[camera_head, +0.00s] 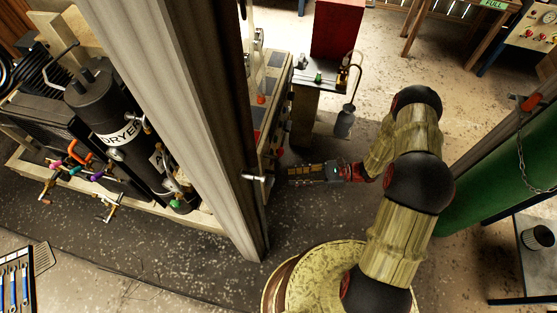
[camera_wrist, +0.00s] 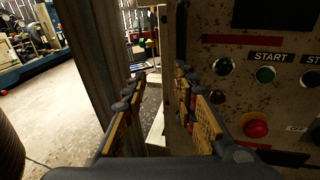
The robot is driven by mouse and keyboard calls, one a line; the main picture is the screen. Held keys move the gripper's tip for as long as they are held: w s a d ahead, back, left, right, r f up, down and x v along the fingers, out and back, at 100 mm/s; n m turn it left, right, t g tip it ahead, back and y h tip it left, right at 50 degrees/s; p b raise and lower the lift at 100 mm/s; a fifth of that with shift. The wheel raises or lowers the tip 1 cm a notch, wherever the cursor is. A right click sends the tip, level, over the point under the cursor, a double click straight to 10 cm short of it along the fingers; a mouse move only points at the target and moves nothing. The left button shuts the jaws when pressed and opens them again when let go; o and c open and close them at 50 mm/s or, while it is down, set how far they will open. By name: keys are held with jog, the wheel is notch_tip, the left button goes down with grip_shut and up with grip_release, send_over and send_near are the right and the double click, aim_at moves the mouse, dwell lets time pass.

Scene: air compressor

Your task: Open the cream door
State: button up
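A worn cream panel with buttons (camera_wrist: 225,130), apparently the cream door, fills the right of the wrist view. It carries a START label, a green button and a red knob. In the head view, the cream cabinet (camera_head: 279,105) is seen edge-on, partly hidden by a grey post. A silver lever-like piece (camera_head: 258,178) shows near the post's lower part. My gripper (camera_head: 290,173) points left, close to this cabinet. In the wrist view, my gripper's fingers (camera_wrist: 157,88) are apart with nothing between them, the right finger just in front of the panel. Whether it touches is unclear.
The tall grey post (camera_head: 210,110) stands left of my gripper and also shows in the wrist view (camera_wrist: 92,85). A dryer unit (camera_head: 108,125) with coloured valves is beyond it. A small stand (camera_head: 318,85) is behind my gripper. A green tank (camera_head: 485,185) lies right.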

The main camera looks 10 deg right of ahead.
aim_at(276, 166)
jog(key=shift+m+t+y, duration=0.3)
jog(key=shift+m+t, duration=0.1)
jog(key=shift+t, duration=0.4)
jog(key=w+a, duration=0.1)
jog(key=a, duration=0.1)
jog(key=w+a+r+b, duration=0.1)
jog(key=a, duration=0.1)
jog(key=w+a+r, duration=0.1)
jog(key=w+a, duration=0.1)
jog(key=a, duration=0.1)
jog(key=shift+r+b, duration=0.25)
jog(key=shift+b, duration=0.15)
jog(key=shift+c, duration=0.3)
grip_shut()
